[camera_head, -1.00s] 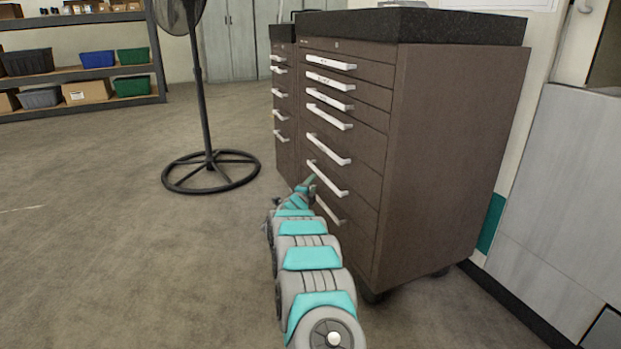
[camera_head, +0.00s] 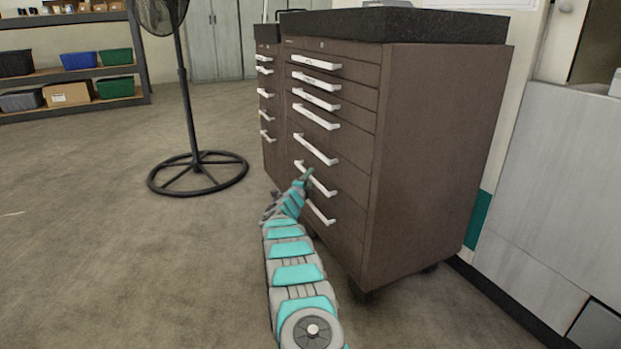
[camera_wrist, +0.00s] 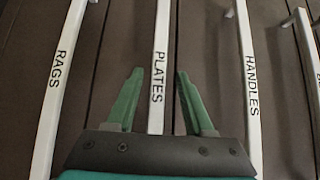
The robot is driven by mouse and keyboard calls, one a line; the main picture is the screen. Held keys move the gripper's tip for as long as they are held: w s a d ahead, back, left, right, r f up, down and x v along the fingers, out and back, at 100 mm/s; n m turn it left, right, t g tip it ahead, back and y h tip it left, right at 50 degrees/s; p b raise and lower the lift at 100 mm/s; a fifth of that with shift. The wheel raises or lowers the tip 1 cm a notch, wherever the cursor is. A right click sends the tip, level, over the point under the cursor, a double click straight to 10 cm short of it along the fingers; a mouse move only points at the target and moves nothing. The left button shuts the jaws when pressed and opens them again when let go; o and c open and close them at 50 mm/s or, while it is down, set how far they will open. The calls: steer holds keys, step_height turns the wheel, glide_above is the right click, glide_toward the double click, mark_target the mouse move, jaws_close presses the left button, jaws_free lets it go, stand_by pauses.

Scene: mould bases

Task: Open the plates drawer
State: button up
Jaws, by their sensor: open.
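The plates drawer has a white bar handle (camera_wrist: 159,65) marked PLATES, seen in the wrist view running up the picture. My gripper (camera_wrist: 156,75) is open, with one green finger on each side of that handle's line. I cannot tell how far the fingers are from the handle in depth. In the head view my gripper (camera_head: 303,180) is at the lower drawers of the brown cabinet (camera_head: 420,160), by the second handle from the bottom (camera_head: 318,180). The drawers look closed.
In the wrist view the RAGS handle (camera_wrist: 58,75) is to the left and the HANDLES handle (camera_wrist: 249,85) to the right. A black fan stand (camera_head: 197,174) is left of the cabinet. The floor (camera_head: 120,260) to the left is clear.

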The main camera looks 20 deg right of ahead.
steer(key=shift+x, duration=0.8)
steer(key=shift+f, duration=0.1)
steer(key=shift+a, duration=0.1)
jaws_close()
stand_by(0.9)
